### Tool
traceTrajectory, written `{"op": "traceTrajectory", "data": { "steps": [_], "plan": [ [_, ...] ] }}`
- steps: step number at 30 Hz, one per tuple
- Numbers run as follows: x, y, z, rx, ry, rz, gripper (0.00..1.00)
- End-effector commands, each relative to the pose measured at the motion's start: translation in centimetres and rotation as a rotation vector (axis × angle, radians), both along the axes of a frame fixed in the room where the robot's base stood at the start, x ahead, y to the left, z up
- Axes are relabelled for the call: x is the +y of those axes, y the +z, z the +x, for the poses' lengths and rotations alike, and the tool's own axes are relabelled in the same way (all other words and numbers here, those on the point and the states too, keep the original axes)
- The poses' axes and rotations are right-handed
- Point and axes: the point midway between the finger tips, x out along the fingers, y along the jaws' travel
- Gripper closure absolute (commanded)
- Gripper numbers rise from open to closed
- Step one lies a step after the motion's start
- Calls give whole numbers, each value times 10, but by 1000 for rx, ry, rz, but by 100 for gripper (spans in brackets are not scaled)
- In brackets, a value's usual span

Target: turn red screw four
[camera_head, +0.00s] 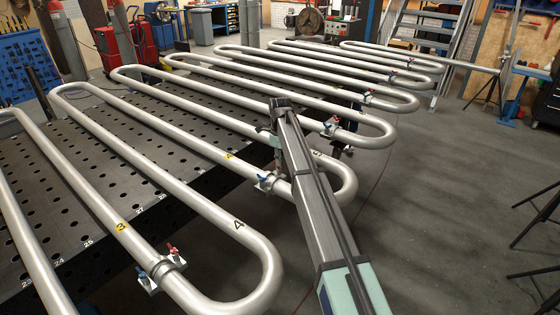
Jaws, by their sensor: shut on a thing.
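My arm reaches from the bottom right up to the clamp on the silver pipe beside the yellow 4. My gripper (277,160) is small and partly hidden by my arm at this clamp. It is shut at the place of red screw four, whose red handle I cannot see. The clamp's blue screw (264,178) shows just left of my gripper. Nearer, by the yellow 3, another clamp has a red screw (173,250) and a blue screw (141,272), both free of my gripper.
Silver serpentine pipes (95,200) run over a dark perforated table (105,180) with numbered edge marks. More clamps with coloured screws sit on the farther bends. Pipe bends (268,270) jut out on both sides of my arm. Open grey floor (440,220) lies to the right.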

Motion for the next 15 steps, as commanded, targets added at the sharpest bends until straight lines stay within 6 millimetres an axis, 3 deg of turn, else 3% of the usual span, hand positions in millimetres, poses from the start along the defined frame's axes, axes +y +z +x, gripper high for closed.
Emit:
{"op": "traceTrajectory", "data": {
  "steps": [15],
  "plan": [
    [1, 4, 3, -8, -39, 2, 100]
  ]
}}
